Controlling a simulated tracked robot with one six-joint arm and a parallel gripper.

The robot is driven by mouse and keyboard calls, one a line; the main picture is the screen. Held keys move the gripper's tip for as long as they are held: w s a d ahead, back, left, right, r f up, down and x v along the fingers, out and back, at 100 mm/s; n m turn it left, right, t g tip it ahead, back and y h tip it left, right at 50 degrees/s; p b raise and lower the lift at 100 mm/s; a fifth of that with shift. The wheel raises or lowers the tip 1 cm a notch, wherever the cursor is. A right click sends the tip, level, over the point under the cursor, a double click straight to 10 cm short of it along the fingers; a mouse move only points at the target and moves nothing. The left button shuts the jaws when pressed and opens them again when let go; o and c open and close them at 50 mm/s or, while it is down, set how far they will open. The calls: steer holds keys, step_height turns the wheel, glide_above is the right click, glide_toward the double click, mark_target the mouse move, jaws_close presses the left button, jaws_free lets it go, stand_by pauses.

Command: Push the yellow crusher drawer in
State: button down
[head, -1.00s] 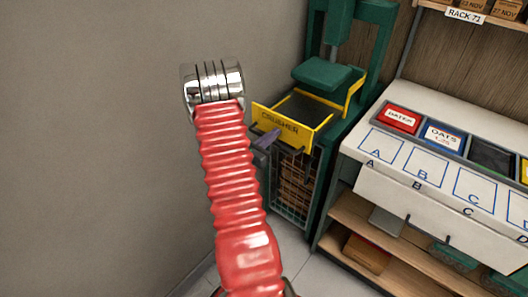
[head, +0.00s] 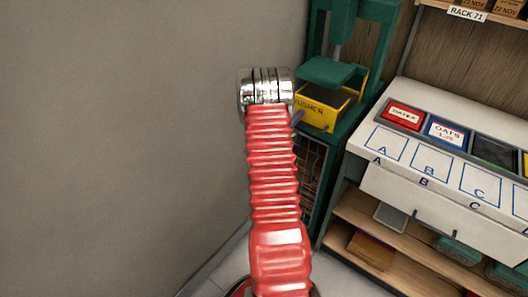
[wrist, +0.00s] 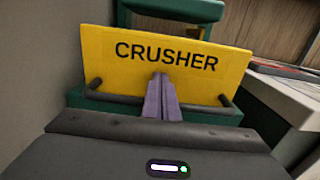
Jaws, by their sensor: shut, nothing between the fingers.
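The yellow crusher drawer (head: 316,112) sits low in the green press, its front partly hidden by my arm in the head view. In the wrist view its yellow front panel (wrist: 205,58) reads CRUSHER, with a dark bar handle (wrist: 100,95) across its lower part. My gripper (wrist: 161,80) is shut and empty, its purple fingers together, pointing at the middle of the panel just below the lettering. The fingertips look to be at or against the panel; exact contact is hard to tell. In the head view only a bit of purple finger (head: 297,117) shows beside my arm.
The green press (head: 352,50) rises behind the drawer, its green block (head: 335,73) above it. A plain grey wall (head: 120,130) is close on the left. A white worktable (head: 405,165) with labelled bins stands on the right.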

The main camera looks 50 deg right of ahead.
steer(key=shift+s+d+r, duration=0.1)
steer(key=shift+d, duration=0.3)
steer(key=shift+a, duration=0.1)
steer(key=a, duration=1.4)
steer(key=shift+a, duration=0.3)
